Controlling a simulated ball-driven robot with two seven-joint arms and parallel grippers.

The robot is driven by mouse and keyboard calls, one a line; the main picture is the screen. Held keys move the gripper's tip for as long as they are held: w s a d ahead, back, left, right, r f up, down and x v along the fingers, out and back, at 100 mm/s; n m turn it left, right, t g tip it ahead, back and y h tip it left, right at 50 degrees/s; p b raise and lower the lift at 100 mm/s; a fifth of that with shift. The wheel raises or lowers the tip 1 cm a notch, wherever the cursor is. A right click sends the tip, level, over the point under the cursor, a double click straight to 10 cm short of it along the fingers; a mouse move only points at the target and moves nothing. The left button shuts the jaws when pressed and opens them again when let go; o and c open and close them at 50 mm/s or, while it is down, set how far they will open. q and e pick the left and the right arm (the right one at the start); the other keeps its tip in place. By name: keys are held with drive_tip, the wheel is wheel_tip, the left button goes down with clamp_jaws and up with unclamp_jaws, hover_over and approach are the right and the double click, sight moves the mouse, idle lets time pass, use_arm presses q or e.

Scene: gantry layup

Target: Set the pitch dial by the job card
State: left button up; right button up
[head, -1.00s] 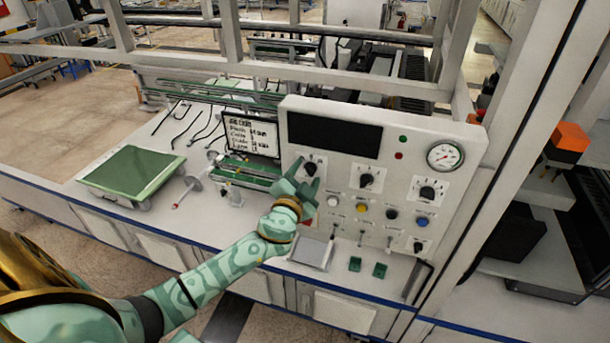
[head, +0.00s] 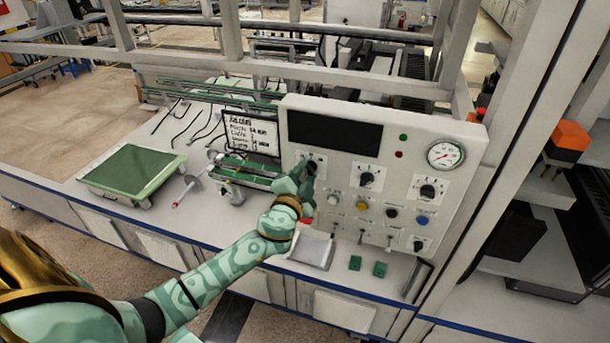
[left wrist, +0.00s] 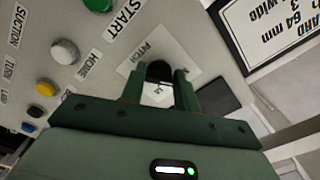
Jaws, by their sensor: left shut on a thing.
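The pitch dial is a black knob (left wrist: 159,71) on a white plate marked PITCH, in the left wrist view. It is the leftmost of three dials on the grey control panel (head: 390,150). My left gripper (head: 306,173) is at this dial, its two green fingers on either side of the knob and shut on it. The fingers hide much of the dial in the head view. The job card (head: 251,134) stands upright left of the panel; part of it shows in the left wrist view (left wrist: 275,30), with "64 mm" legible. My right gripper is not in view.
Two more dials (head: 366,178) (head: 428,190), coloured buttons (head: 392,213) and a gauge (head: 445,154) are on the panel. A green-topped tray (head: 132,170) lies at the left of the bench.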

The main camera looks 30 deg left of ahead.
use_arm(q)
drive_tip(key=m, duration=0.3)
drive_tip(key=shift+m, duration=0.3)
drive_tip(key=m, duration=0.2)
drive_tip(key=m+p, duration=0.1)
drive_tip(key=m, duration=0.1)
drive_tip(key=shift+r+m, duration=0.2)
drive_tip(key=shift+m, duration=0.1)
drive_tip(key=m, duration=0.3)
drive_tip(key=shift+r+m+p, duration=0.1)
drive_tip(key=shift+m+p, duration=0.2)
drive_tip(key=shift+p, duration=0.05)
drive_tip(key=shift+m+p, duration=0.45)
drive_tip(key=shift+m, duration=1.45)
drive_tip(key=o, duration=1)
drive_tip(key=shift+s, duration=0.1)
drive_tip(key=b+v, duration=0.2)
drive_tip(key=v, duration=1.4)
drive_tip(key=shift+s, duration=0.1)
